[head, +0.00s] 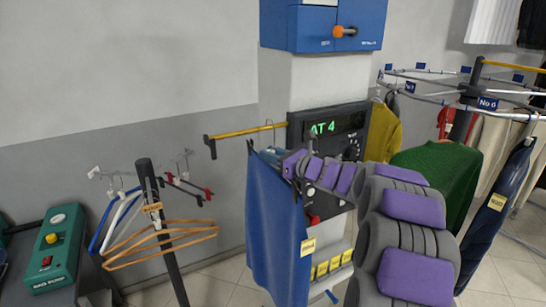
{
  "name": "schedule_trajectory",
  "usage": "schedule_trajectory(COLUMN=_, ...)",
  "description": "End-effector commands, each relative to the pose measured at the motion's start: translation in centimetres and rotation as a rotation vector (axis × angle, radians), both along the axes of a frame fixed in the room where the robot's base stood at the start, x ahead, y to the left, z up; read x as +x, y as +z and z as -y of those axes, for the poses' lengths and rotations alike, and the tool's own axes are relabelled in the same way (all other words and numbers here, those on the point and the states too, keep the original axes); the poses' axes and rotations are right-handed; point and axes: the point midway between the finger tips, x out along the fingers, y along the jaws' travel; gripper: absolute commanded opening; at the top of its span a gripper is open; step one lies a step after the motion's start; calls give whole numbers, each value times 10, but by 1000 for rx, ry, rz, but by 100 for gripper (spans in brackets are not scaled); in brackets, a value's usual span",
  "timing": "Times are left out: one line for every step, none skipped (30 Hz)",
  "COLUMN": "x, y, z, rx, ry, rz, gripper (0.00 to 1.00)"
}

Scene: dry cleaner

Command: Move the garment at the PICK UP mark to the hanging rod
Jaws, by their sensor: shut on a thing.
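A blue garment (275,235) with a yellow tag hangs upright on a hanger in the middle of the head view. My gripper (286,162), at the end of my grey and purple arm, is at the garment's top and shut on it or its hanger; the fingertips are partly hidden. A yellow rod (246,132) with a black end juts left from the machine column, just above the garment. The hanger's hook is close to the rod; I cannot tell whether it is over it. No PICK UP mark is readable.
A rotating rack (478,92) labelled No 6 stands at right with green (440,175), yellow and dark blue garments. A black stand (160,230) with several hangers is at left, beside a green control box (55,245). A panel (330,125) reads "AT 4".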

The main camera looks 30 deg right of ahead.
Motion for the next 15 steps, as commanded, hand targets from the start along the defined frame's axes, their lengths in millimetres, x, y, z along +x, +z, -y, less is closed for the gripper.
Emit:
schedule_trajectory(x=0, y=0, z=2, rx=1, ry=-1, rz=0, gripper=0)
schedule_trajectory(x=0, y=0, z=3, rx=2, ry=-1, rz=0, gripper=0)
schedule_trajectory(x=0, y=-1, z=5, rx=3, ry=-1, rz=0, gripper=0)
schedule_trajectory(x=0, y=-1, z=6, rx=3, ry=-1, rz=0, gripper=0)
schedule_trajectory(x=0, y=-1, z=6, rx=3, ry=-1, rz=0, gripper=0)
schedule_trajectory(x=0, y=-1, z=6, rx=4, ry=-1, rz=1, gripper=0)
schedule_trajectory(x=0, y=-1, z=6, rx=4, ry=-2, rz=1, gripper=0)
schedule_trajectory(x=0, y=-1, z=7, rx=4, ry=-2, rz=0, gripper=0)
schedule_trajectory(x=0, y=-2, z=7, rx=4, ry=-2, rz=0, gripper=0)
schedule_trajectory(x=0, y=-2, z=7, rx=4, ry=-2, rz=1, gripper=0)
schedule_trajectory(x=0, y=-2, z=6, rx=4, ry=-2, rz=1, gripper=0)
schedule_trajectory(x=0, y=-2, z=5, rx=3, ry=-2, rz=1, gripper=0)
schedule_trajectory(x=0, y=-2, z=5, rx=3, ry=-2, rz=1, gripper=0)
schedule_trajectory(x=0, y=-2, z=5, rx=3, ry=-2, rz=1, gripper=0)
schedule_trajectory(x=0, y=-2, z=4, rx=2, ry=-2, rz=1, gripper=0)
